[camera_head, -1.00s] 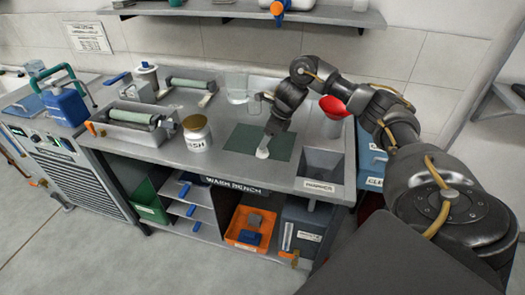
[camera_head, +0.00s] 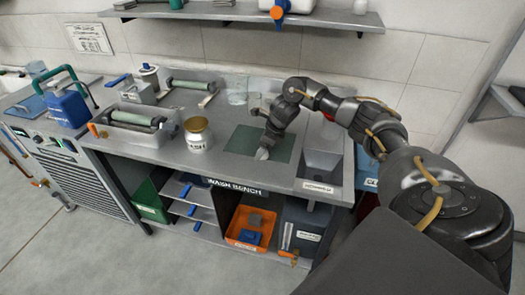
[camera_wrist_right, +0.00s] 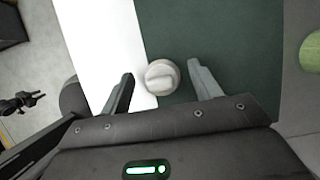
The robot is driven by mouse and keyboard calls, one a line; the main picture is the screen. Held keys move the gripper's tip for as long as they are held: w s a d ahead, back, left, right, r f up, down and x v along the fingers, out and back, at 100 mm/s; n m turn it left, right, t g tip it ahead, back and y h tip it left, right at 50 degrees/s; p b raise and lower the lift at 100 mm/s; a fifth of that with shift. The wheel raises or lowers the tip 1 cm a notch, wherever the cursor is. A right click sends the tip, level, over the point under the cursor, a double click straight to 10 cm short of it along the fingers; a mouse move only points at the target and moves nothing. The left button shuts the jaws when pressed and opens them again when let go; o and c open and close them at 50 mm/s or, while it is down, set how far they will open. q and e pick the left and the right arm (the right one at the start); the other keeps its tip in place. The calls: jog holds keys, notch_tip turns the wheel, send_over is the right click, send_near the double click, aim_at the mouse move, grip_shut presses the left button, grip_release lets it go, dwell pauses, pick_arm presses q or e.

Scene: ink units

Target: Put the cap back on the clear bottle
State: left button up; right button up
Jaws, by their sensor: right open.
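A small pale cap-like piece with a raised ridge (camera_wrist_right: 162,77) lies between the fingers of my right gripper (camera_wrist_right: 160,92). A gap shows on both sides, so the gripper is open around it without gripping. In the head view the right gripper (camera_head: 265,148) points down over the dark green mat (camera_head: 245,140), with the pale piece (camera_head: 262,154) at its tips. A clear vessel (camera_head: 237,88) stands at the back of the bench, with another small clear one (camera_head: 255,106) beside my wrist. I cannot tell which is the clear bottle. My left gripper is not visible.
A gold-rimmed tin (camera_head: 196,133) stands left of the mat, and a tray with a green roller (camera_head: 135,122) farther left. A steel bin (camera_head: 320,166) is on the right. A red item (camera_head: 328,115) is mostly hidden behind my arm. A shelf overhangs the back.

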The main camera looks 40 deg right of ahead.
jog(key=c, duration=1.1)
jog(key=shift+r, duration=0.1)
jog(key=shift+r+b, duration=0.55)
jog(key=shift+r, duration=0.05)
jog(key=shift+w+r+b, duration=0.1)
jog(key=shift+r+b, duration=0.35)
jog(key=shift+r, duration=0.3)
jog(key=s+a+r, duration=0.1)
jog(key=s+r, duration=0.2)
jog(key=s, duration=0.1)
jog(key=s+a+r, duration=0.1)
jog(key=s+r, duration=0.2)
jog(key=s, duration=0.2)
jog(key=s+a+r, duration=0.1)
jog(key=s+r, duration=0.3)
jog(key=shift+s+a+p, duration=0.3)
jog(key=shift+s+a, duration=0.05)
